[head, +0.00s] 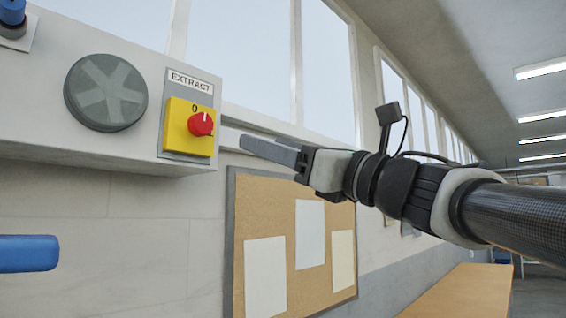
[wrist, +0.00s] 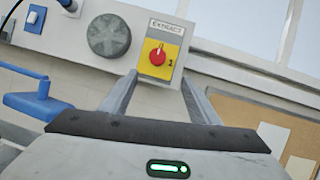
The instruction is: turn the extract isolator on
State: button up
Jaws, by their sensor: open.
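The extract isolator is a yellow plate (head: 178,142) with a red rotary knob (head: 201,124), under an "EXTRACT" label on a grey box. The knob's white mark points up, toward the "0". In the wrist view the knob (wrist: 158,57) is ahead of my fingers, and a "1" shows on the plate's right side. My gripper (head: 246,143) is to the right of the isolator in the head view, apart from it. In the wrist view my gripper (wrist: 158,80) is open and empty, its fingers to either side below the knob.
A round grey cover with a raised cross (head: 106,93) is left of the isolator. A blue handle (head: 28,253) sticks out at lower left; a blue switch (wrist: 36,18) is at upper left. A cork board with papers (head: 285,190) hangs on the wall to the right, below windows.

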aim_at(204, 124)
jog(key=p+x, duration=0.3)
jog(key=x, duration=0.5)
jog(key=p+x, duration=0.2)
jog(key=x, duration=0.7)
jog(key=shift+s+a+p, duration=0.15)
jog(key=shift+a+p, duration=0.15)
jog(key=shift+p, duration=0.1)
jog(key=shift+c, duration=0.5)
jog(key=c, duration=1)
jog(key=shift+o, duration=0.2)
